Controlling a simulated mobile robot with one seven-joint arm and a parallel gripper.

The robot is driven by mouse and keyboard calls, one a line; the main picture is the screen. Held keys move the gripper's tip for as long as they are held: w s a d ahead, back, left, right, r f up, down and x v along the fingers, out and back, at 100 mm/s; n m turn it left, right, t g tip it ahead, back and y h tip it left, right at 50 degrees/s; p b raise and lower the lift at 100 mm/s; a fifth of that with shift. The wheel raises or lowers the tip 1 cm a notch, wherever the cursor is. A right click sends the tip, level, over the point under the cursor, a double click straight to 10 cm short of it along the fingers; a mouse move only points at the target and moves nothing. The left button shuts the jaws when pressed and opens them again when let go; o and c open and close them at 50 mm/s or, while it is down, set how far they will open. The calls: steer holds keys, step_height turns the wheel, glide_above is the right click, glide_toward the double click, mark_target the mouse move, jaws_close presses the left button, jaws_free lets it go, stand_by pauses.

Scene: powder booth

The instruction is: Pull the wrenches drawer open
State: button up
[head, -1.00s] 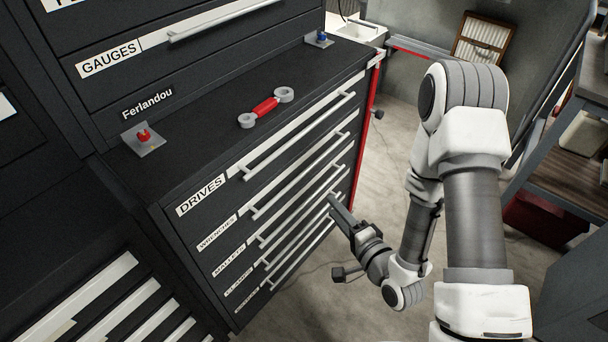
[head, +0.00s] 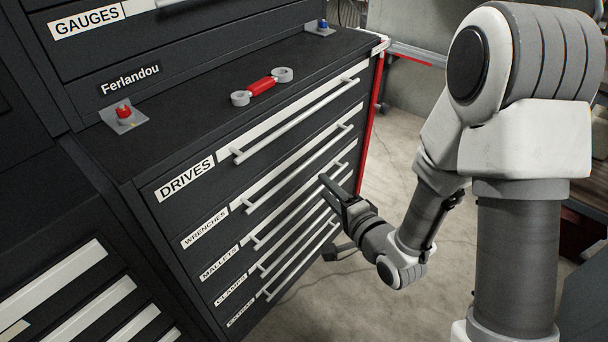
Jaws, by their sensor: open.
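The wrenches drawer (head: 215,225) is the second one down in the black cabinet, under the drawer labelled DRIVES. It looks shut, flush with the drawers around it. Its long silver bar handle (head: 298,170) runs along its front. My gripper (head: 328,190) is in front of the cabinet's right part, below the right end of the wrenches handle. It is open, and nothing shows between its fingers. One finger hides small parts of the lower handles. I cannot tell how far the fingertips are from the drawer fronts.
The DRIVES drawer (head: 187,178) is above; MALLETS (head: 220,263), CLAMPS and another drawer are below. On the cabinet top lie a red-and-grey tool (head: 262,87) and a plate with a red knob (head: 123,115). Open floor (head: 400,140) lies right of the cabinet.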

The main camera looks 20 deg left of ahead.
mark_target(304, 164)
steer(key=b+x, duration=0.2)
steer(key=x, duration=0.9)
steer(key=shift+w+a+f, duration=0.15)
steer(key=shift+w, duration=0.05)
jaws_close()
stand_by(1.0)
